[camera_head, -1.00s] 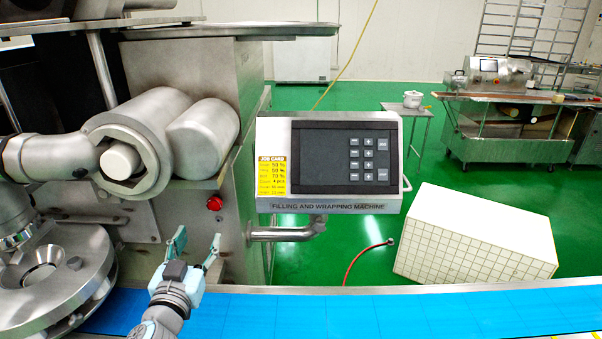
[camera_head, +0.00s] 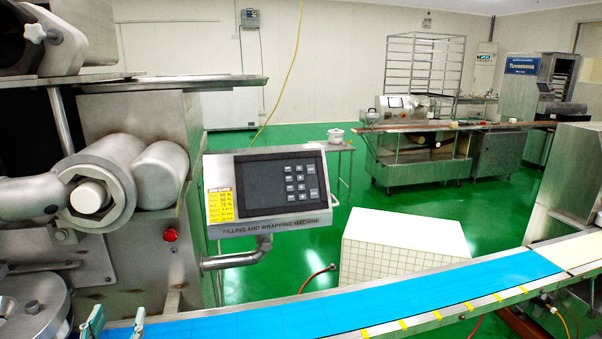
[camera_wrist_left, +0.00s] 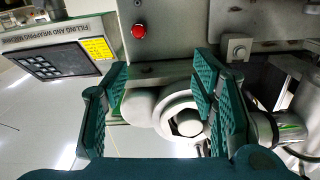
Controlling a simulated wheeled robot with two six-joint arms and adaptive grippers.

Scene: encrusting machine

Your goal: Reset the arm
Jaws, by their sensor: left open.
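My left gripper (camera_head: 115,323) shows at the bottom left edge of the head view, with only its green fingertips in the picture. It is open and empty in front of the filling and wrapping machine (camera_head: 150,255). The left wrist view shows the two green fingers (camera_wrist_left: 165,110) spread apart, with nothing between them but the machine's round steel parts behind. The machine's control panel (camera_head: 265,183) is in the middle left of the head view, and also at the top left of the wrist view (camera_wrist_left: 55,58). My right gripper is not in view.
A blue conveyor belt (camera_head: 330,308) runs along the bottom of the head view. A red button (camera_head: 170,234) sits on the machine front. A white tiled block (camera_head: 385,262) stands on the green floor behind the belt. Steel tables and machines (camera_head: 420,150) stand farther back.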

